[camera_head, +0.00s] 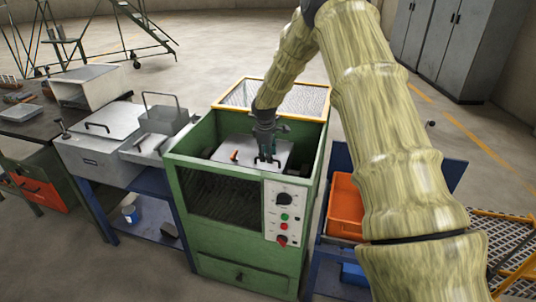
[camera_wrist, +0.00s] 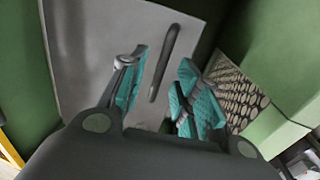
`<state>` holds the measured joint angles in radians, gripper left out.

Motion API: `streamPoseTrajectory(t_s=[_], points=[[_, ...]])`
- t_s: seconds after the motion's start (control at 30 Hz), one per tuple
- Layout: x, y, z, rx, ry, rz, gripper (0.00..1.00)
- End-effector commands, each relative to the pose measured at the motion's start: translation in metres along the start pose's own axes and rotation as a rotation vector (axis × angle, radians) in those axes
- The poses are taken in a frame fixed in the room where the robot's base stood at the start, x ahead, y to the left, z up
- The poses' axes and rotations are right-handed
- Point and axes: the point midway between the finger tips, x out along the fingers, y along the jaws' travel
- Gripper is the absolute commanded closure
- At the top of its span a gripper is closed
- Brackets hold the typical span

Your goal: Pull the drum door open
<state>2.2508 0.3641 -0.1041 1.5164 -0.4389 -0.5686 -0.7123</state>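The drum door is a flat grey plate (camera_head: 278,152) inside the open top of a green machine. In the wrist view the door (camera_wrist: 85,50) fills the left and middle, with a dark bar handle (camera_wrist: 165,62) on it. My gripper (camera_head: 266,156) is over the door at the handle. In the wrist view its teal-padded fingers (camera_wrist: 162,62) are apart, one on each side of the handle's line. I see a gap between the pads and the bar; I cannot tell the depth. An orange-tipped lever (camera_head: 235,155) stands at the door's left.
The green housing (camera_head: 240,262) surrounds the door, with a mesh lid (camera_head: 290,98) raised behind and a control panel (camera_head: 285,212) in front. A perforated surface (camera_wrist: 240,92) shows right of my fingers. An orange bin (camera_head: 344,207) stands right; a grey box (camera_head: 95,150) stands left.

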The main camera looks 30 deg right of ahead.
Motion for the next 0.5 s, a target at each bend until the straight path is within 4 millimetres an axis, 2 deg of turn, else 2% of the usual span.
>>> streamPoseTrajectory(t_s=[0.2,0.47,0.5], points=[[0.0085,0.0001,0.0,0.0,0.001,0.001,0.68],[0.0093,0.0,0.0001,0.001,0.001,0.0,0.68],[0.0094,-0.0001,0.0001,0.001,0.001,0.0,0.75]])
